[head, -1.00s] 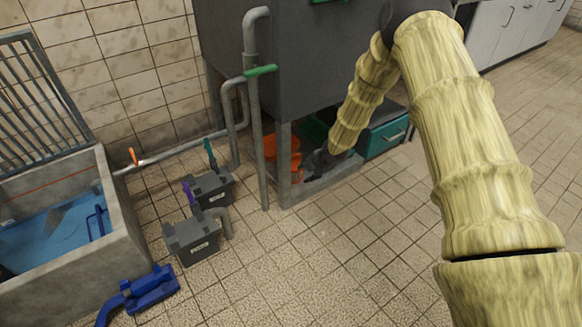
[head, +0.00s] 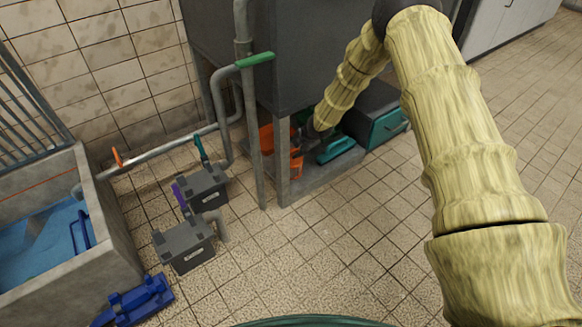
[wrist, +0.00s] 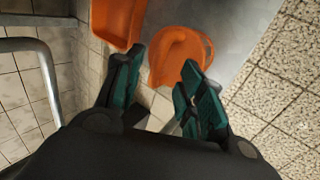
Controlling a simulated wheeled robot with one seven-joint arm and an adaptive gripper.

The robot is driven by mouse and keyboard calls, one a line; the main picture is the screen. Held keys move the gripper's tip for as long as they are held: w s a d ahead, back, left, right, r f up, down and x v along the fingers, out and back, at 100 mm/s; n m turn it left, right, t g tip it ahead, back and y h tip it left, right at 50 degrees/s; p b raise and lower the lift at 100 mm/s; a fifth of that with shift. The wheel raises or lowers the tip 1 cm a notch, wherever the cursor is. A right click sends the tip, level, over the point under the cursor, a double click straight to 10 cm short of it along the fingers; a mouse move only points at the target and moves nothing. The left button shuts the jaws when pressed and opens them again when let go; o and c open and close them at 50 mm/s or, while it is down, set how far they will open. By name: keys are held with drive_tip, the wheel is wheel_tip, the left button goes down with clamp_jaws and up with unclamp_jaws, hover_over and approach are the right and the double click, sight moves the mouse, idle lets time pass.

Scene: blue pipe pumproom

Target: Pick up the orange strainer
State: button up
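Two orange things lie under the grey tank. In the wrist view, a rounded orange piece with a thin loop at its right (wrist: 182,57) looks like the strainer, though I cannot be sure. An orange tray-like piece (wrist: 117,22) is at the upper left. In the head view, orange shows behind the post (head: 268,138) and lower, just right of it (head: 297,163). My gripper (wrist: 162,60) is open and empty, its teal fingers apart; the rounded piece appears just beyond and between the tips. In the head view my dark gripper (head: 312,130) is above the ledge, partly hidden.
A grey post (head: 283,165) and pipe (head: 253,120) stand left of my gripper, with the tank (head: 270,60) overhead. A teal object (head: 336,150) and a teal-fronted box (head: 388,127) are at the right. Grey boxes (head: 185,245) stand left.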

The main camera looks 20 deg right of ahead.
sight(292, 150)
drive_tip(key=shift+b+x, duration=1.5)
drive_tip(key=shift+x, duration=0.4)
drive_tip(key=shift+w+a+f+b, duration=0.2)
drive_tip(key=shift+w+f+b, duration=0.2)
drive_tip(key=shift+f, duration=0.15)
drive_tip(key=shift+c, duration=0.3)
clamp_jaws()
